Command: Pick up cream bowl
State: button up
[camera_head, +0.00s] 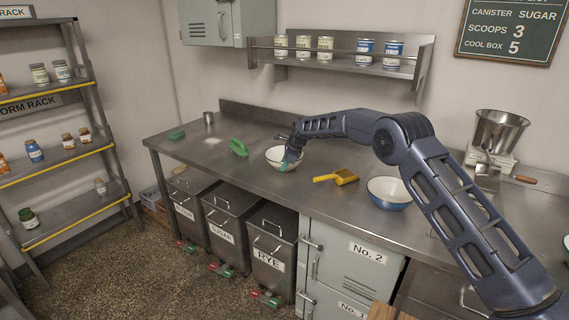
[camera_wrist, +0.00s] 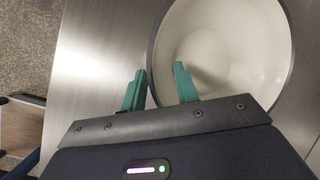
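The cream bowl (camera_head: 276,152) stands on the steel counter, with a pale inside and a thin dark rim. In the wrist view the bowl (camera_wrist: 235,45) fills the upper right. My gripper (camera_head: 289,164) is at its near right side in the head view and hides part of it. In the wrist view my gripper (camera_wrist: 160,72) is open, its teal fingers apart. The left finger is outside the bowl and the right finger is over its inside, with the rim between them. I cannot tell how deep the fingers reach. No grip on the rim shows.
A yellow scoop (camera_head: 338,177) and a blue bowl (camera_head: 388,202) stand to the right on the counter (camera_head: 240,180). A green scoop (camera_head: 238,147) lies to the left. A scale with a metal pan (camera_head: 497,132) is farther right. A wall shelf with cans (camera_head: 340,60) hangs behind.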

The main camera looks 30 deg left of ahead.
grip_shut()
